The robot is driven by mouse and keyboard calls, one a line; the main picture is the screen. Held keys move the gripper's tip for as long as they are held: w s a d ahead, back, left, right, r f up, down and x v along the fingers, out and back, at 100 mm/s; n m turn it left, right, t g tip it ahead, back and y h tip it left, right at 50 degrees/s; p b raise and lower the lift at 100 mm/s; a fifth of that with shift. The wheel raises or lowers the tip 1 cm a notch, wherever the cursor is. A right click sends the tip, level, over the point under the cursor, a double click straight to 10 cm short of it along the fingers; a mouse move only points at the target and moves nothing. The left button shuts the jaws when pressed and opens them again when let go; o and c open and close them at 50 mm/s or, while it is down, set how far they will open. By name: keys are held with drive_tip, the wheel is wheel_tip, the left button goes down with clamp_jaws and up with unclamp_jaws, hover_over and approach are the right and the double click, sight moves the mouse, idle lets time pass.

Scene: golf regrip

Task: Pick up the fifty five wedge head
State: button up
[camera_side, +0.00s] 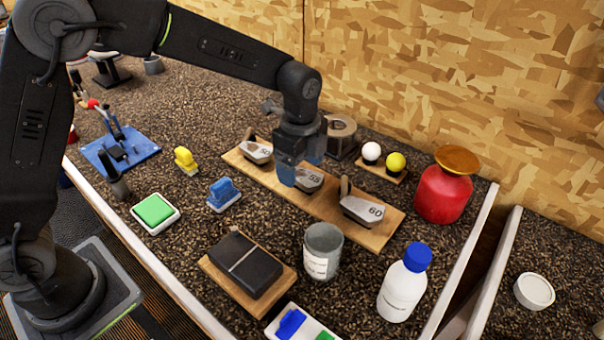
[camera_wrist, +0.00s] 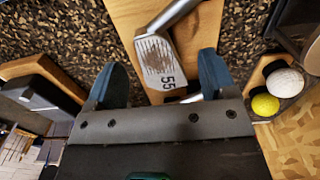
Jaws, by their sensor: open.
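The fifty five wedge head (camera_side: 309,180) sits in the middle of a wooden board (camera_side: 374,234), between the other two wedge heads. In the wrist view its grey face with the number 55 (camera_wrist: 158,62) lies between and just beyond my fingers, with its hosel reaching up and right. My gripper (camera_wrist: 162,80) is open, with one blue finger on each side of the head. In the side view my gripper (camera_side: 287,178) is low over the board and hides part of the head. I cannot tell whether the fingers touch it.
The 60 wedge head (camera_side: 362,209) and another wedge head (camera_side: 257,152) flank it on the board. A white ball (camera_side: 371,150) and a yellow ball (camera_side: 395,162) sit behind, near a red jar (camera_side: 443,192). A grey can (camera_side: 322,252) and a white bottle (camera_side: 403,287) stand in front.

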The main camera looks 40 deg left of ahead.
drive_tip(key=shift+f, duration=0.65)
drive_tip(key=shift+c, duration=0.4)
drive_tip(key=c, duration=0.9)
